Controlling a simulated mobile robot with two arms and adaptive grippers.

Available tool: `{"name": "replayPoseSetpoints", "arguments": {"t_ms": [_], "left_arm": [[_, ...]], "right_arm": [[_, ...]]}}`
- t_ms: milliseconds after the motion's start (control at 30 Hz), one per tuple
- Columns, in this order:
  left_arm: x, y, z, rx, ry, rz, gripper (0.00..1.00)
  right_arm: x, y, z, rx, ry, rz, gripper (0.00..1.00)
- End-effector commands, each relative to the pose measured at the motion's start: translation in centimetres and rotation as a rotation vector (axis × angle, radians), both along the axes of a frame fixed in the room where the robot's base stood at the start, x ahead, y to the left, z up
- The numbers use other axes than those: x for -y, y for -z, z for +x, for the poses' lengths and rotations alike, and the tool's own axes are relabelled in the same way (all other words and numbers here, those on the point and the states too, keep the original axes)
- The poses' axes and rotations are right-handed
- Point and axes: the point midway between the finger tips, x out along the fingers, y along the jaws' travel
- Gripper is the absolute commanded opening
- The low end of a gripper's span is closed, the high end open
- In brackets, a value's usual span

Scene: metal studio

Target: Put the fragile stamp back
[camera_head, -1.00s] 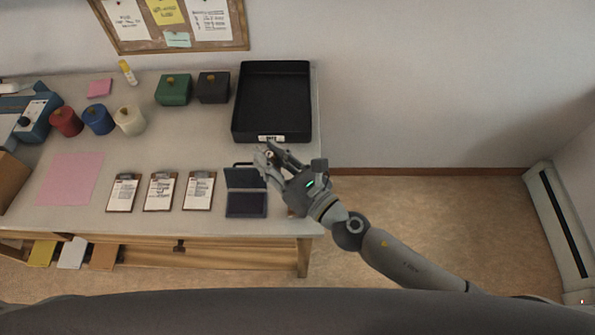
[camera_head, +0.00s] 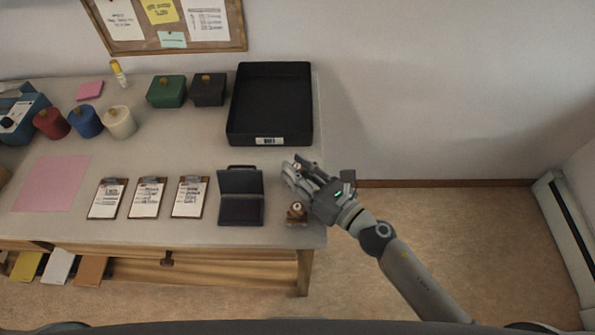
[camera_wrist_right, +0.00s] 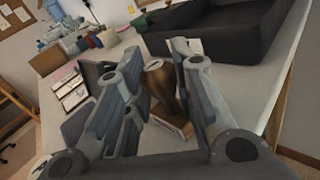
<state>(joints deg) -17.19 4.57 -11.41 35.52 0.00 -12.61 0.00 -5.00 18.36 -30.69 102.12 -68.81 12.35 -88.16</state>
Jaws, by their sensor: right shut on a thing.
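My right gripper (camera_head: 295,172) is above the right end of the table, to the right of the open ink pad. It is shut on a wooden stamp, whose brown handle (camera_wrist_right: 156,82) shows between the fingers in the right wrist view. A wooden block (camera_wrist_right: 172,120) shows just below that handle; I cannot tell whether it is part of the same stamp. In the head view the fingers mostly hide the held stamp. A small brown stamp-like item (camera_head: 296,213) with a pale spot on top is at the table's front right corner. My left gripper is not in view.
The open dark ink pad (camera_head: 241,209) stands left of the gripper. A black tray (camera_head: 233,125) with a white label is behind it. Several clipboards (camera_head: 148,198), a pink sheet (camera_head: 50,184) and lidded containers (camera_head: 118,122) lie to the left. The table's right edge is close.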

Motion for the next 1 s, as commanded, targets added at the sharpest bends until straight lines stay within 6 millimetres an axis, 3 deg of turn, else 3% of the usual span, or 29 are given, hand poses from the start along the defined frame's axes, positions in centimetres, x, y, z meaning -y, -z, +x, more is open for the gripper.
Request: {"name": "replayPoseSetpoints", "arguments": {"t_ms": [233, 267, 433, 833, 1000], "left_arm": [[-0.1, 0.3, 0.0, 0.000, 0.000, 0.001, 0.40], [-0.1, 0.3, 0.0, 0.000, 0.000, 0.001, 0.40], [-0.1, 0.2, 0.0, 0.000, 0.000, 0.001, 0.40], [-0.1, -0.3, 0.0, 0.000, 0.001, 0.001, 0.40], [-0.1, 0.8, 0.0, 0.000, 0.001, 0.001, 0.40]], "right_arm": [[0.0, 0.3, 0.0, 0.000, 0.000, 0.000, 0.03], [0.0, 0.3, 0.0, 0.000, 0.000, 0.000, 0.25], [0.0, 0.2, 0.0, -0.001, 0.000, -0.001, 0.46], [0.0, -0.3, 0.0, -0.001, 0.000, -0.001, 0.46], [1.8, 0.3, -1.9, -0.003, -0.001, -0.003, 0.46]]}}
